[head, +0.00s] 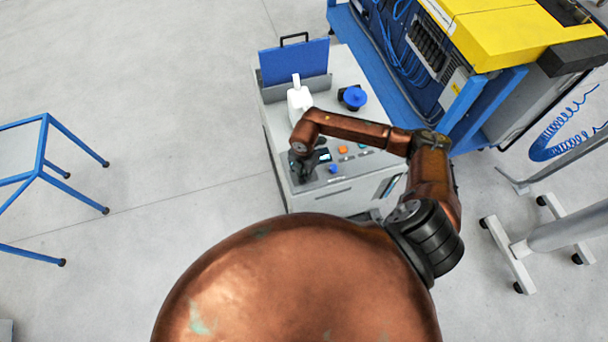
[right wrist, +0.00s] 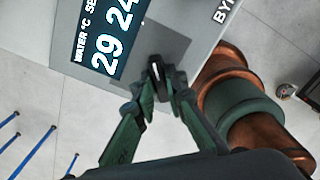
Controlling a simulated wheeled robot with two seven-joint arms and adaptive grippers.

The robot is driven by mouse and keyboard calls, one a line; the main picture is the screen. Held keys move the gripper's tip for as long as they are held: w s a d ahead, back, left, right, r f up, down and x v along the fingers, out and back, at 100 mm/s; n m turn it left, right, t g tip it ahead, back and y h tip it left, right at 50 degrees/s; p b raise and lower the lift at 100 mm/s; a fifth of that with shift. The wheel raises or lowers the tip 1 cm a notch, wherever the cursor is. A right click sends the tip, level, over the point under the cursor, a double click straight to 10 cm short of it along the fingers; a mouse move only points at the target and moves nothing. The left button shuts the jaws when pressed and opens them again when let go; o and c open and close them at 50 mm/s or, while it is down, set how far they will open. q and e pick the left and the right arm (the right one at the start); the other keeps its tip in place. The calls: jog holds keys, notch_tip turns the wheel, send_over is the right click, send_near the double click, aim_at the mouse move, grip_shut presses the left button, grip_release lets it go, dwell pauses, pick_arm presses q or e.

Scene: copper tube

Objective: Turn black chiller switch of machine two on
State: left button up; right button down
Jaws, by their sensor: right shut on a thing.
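The grey chiller cabinet (head: 330,195) stands ahead in the head view, with a control panel on its top. My right gripper (head: 302,172) is at the left front part of that panel. In the right wrist view, the black switch (right wrist: 156,70), a knob with a white mark, sits beside the display (right wrist: 110,35). My right gripper (right wrist: 158,82) is shut on this switch, one green finger on each side. The switch is hidden behind the gripper in the head view. My left gripper is out of view.
A white bottle (head: 299,101), a blue cap (head: 354,97) and a raised blue lid (head: 294,63) are at the cabinet's back. A yellow and blue machine (head: 500,35) stands behind right. A blue frame (head: 45,150) is at left. Floor between is clear.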

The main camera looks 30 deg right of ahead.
jog(key=shift+m, duration=1)
jog(key=c, duration=2)
grip_release()
jog(key=shift+o, duration=0.2)
jog(key=shift+r, duration=0.1)
notch_tip(320, 180, up, 12)
